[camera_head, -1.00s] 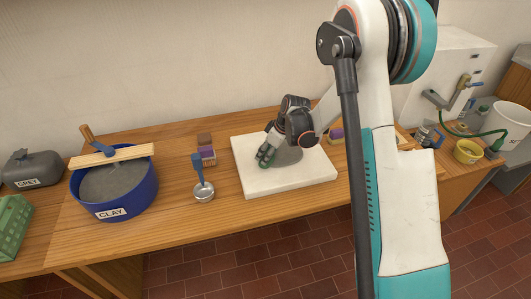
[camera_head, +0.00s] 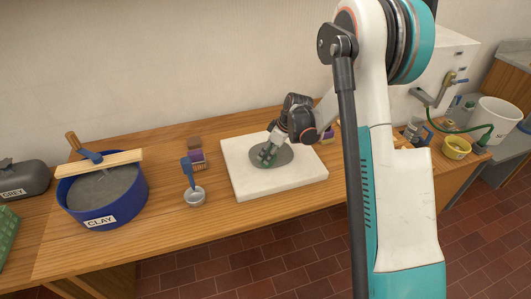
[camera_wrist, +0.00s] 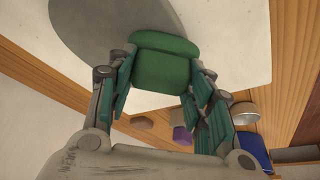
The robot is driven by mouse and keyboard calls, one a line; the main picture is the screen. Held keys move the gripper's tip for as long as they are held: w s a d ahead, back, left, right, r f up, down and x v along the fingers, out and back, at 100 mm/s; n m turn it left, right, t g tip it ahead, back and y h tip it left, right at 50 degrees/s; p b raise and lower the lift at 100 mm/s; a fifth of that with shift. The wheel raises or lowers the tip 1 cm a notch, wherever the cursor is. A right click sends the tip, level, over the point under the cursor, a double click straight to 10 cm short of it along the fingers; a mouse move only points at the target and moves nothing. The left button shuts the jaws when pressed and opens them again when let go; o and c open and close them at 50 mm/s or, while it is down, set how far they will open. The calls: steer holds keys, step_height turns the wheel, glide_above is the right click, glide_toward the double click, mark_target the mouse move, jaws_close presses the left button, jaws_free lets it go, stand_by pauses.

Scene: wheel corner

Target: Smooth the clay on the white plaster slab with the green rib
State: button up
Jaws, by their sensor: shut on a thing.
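The white plaster slab (camera_head: 290,187) lies on the wooden bench. A flat grey round of clay (camera_head: 285,153) is spread on it; it also fills the upper left of the wrist view (camera_wrist: 185,18). In the wrist view my gripper (camera_wrist: 155,80) is shut on the green rib (camera_wrist: 163,62), whose far edge lies at the clay's edge. I cannot tell whether the rib presses on the clay. In the head view the rib is mostly hidden by the fingers.
A blue clay bucket (camera_head: 130,200) with a wooden board (camera_head: 110,163) across it stands at left. A yellow pot (camera_head: 456,149) and white bucket (camera_head: 500,118) stand at right.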

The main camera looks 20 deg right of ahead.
steer(key=shift+d, duration=0.45)
steer(key=shift+d, duration=0.1)
steer(key=shift+d+b, duration=0.4)
steer(key=shift+d, duration=2.55)
steer(key=shift+d, duration=0.1)
steer(key=shift+d, duration=1.35)
steer(key=shift+w, duration=0.15)
steer(key=shift+w, duration=2.1)
